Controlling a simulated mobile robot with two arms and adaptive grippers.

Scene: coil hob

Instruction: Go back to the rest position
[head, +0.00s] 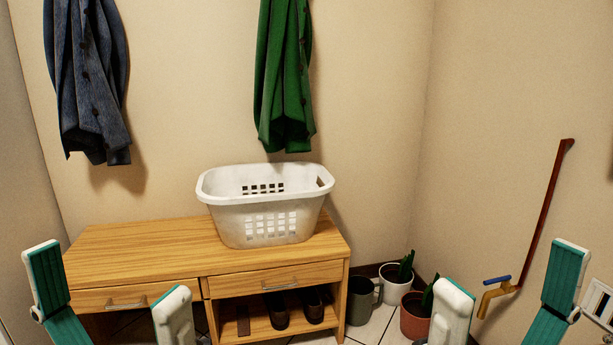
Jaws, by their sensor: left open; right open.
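My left gripper (108,296) is at the lower left of the head view, its two teal and white fingers wide apart with nothing between them. It appears in front of the left part of the wooden bench (140,248). My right gripper (508,290) is at the lower right, also open and empty. It appears in front of the right wall, with the brass tap (497,292) seen between its fingers. The lower parts of both grippers are cut off by the frame's bottom edge.
A white laundry basket (265,207) stands on the bench. Dark shoes (277,311) sit on its lower shelf. A grey watering can (361,299), a white pot (396,284) and a terracotta pot (415,316) stand on the floor. Blue (88,80) and green (285,75) garments hang above.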

